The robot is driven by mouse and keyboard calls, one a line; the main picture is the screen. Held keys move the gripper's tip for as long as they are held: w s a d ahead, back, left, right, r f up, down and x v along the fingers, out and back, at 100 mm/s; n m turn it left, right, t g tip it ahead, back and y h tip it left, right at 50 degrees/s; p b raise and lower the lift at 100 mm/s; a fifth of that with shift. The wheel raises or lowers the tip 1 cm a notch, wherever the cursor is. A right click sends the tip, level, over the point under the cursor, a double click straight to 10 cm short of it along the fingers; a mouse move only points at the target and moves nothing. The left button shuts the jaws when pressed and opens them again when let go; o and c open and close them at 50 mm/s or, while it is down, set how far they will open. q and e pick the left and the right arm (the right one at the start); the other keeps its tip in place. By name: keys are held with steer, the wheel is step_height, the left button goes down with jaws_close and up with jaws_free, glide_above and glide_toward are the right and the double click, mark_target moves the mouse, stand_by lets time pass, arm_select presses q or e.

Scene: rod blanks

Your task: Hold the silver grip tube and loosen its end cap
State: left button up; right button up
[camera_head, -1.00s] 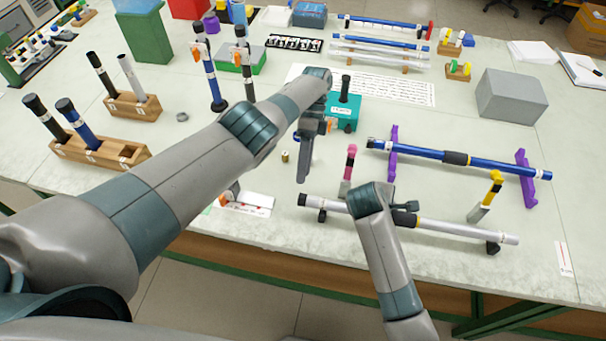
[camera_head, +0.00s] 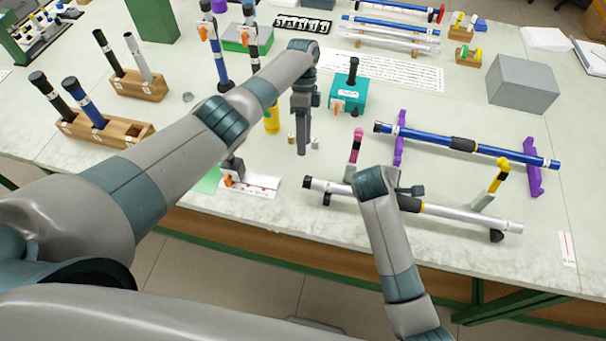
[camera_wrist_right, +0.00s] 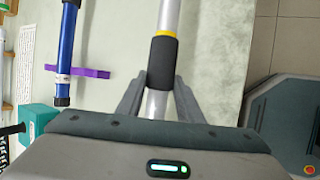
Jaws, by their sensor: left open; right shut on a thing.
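The silver grip tube (camera_head: 460,215) lies across low black supports near the table's front edge. It has a black grip band (camera_head: 409,204), a yellow ring beside the band, and a dark cap (camera_head: 308,183) at its left end. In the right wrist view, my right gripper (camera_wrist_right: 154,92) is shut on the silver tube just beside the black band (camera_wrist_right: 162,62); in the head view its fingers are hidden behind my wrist. My left gripper (camera_head: 302,150) points down, open and empty, behind the capped end and apart from it.
A pink-topped clamp (camera_head: 355,146) and a yellow-topped clamp (camera_head: 498,178) stand by the silver tube. A blue tube (camera_head: 500,152) lies behind on purple stands (camera_head: 534,182). A teal box (camera_head: 349,94), a yellow cylinder (camera_head: 272,118) and small metal pieces are near my left gripper.

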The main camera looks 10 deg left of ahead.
arm_select(q)
steer(key=a+t, duration=0.1)
steer(key=a, duration=0.1)
steer(key=t+h, duration=0.3)
glide_toward(308, 182)
step_height(308, 182, up, 2)
steer(key=w+a, duration=0.2)
steer(key=a, duration=0.1)
steer(key=shift+s+d, duration=0.15)
steer(key=shift+s, duration=0.05)
steer(key=shift+f, duration=0.1)
steer(key=x, duration=1.1)
steer(key=shift+s+d+f, duration=0.15)
steer(key=shift+d+f, duration=0.05)
steer(key=shift+f, duration=0.15)
steer(key=c, duration=1.1)
